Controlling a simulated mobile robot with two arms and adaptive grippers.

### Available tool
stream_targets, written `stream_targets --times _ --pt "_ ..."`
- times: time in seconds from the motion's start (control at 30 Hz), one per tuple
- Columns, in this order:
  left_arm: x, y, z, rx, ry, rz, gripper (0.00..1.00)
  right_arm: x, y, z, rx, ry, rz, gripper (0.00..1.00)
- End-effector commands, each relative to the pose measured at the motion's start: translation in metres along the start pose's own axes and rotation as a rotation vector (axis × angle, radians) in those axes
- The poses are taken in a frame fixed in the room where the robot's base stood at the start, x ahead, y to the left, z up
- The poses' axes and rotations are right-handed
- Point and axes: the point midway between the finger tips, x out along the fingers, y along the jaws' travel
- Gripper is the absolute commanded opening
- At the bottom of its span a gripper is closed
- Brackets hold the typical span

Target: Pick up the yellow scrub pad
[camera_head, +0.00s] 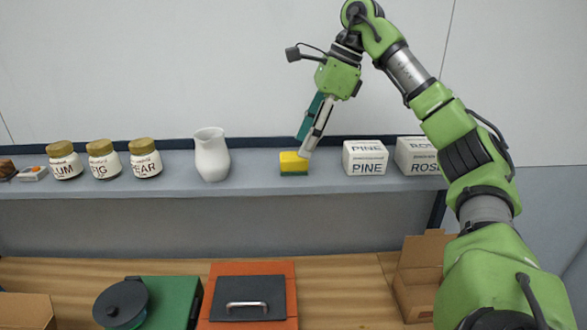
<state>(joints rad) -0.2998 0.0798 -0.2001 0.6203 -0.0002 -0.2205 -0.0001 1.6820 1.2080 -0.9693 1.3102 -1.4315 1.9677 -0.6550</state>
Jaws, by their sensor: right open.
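The yellow scrub pad (293,162) has a green lower layer and sits on the grey shelf, near its middle. It stands between the white pitcher (211,155) and the box marked PINE (365,158). My right gripper (304,147) points down at the pad from above, with its fingertips close to the pad's top right. It is open, and one finger hides part of the other. I cannot tell whether a fingertip touches the pad. My left gripper is not in view.
Several labelled jars (104,160) stand at the left of the shelf (250,182). A second white box (417,156) is right of PINE. Below, the wooden table (340,285) holds an orange case (279,268), a green case (180,300) and an open cardboard box (420,265).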

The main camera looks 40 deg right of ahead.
Motion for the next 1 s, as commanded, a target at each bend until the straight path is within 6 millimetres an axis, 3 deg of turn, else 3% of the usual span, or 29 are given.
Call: stream_targets --times 0.13,0.4,0.7,0.83,1.0 --pt "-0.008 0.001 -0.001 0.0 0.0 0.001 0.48 0.009 0.002 0.003 0.0 0.004 0.0 0.5" --pt "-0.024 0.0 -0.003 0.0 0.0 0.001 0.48 0.046 0.004 0.009 0.001 0.002 0.0 0.5" --pt "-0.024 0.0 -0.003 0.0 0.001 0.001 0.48 0.052 0.004 0.009 0.0 -0.001 -0.001 0.5" --pt "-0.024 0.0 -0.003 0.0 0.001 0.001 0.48 0.052 0.004 0.009 0.0 -0.001 -0.001 0.16" --pt "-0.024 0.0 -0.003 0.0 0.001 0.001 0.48 0.052 0.004 0.009 0.0 -0.001 -0.001 0.15"
